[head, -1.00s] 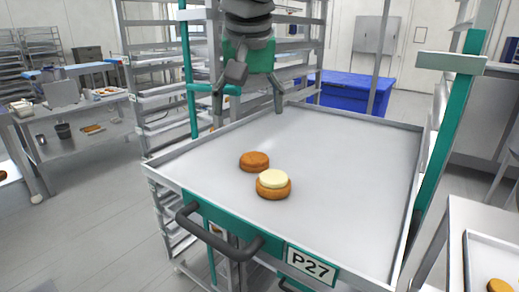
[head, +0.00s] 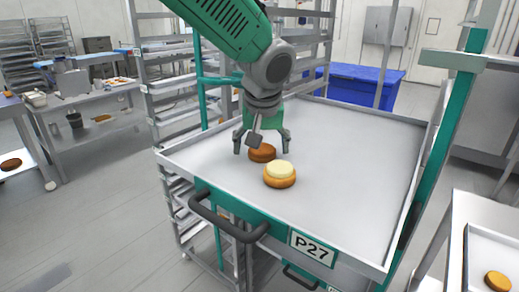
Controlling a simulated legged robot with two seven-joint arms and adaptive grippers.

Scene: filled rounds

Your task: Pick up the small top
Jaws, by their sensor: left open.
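The small top (head: 262,153) is a brown round piece lying on the grey tray (head: 345,180) of the cart. Just in front of it, to its right, sits a golden round base with a pale cream filling (head: 279,174). My left gripper (head: 262,150) is over the small top, fingers pointing down and spread to either side of it. It is open and holds nothing. One finger partly covers the top's upper side. Whether the fingertips touch the tray cannot be told. My right gripper is not in view.
The tray has raised rims, and its right and far parts are bare. A green and grey post (head: 445,150) stands at the right. Another tray with a round (head: 497,281) is at lower right.

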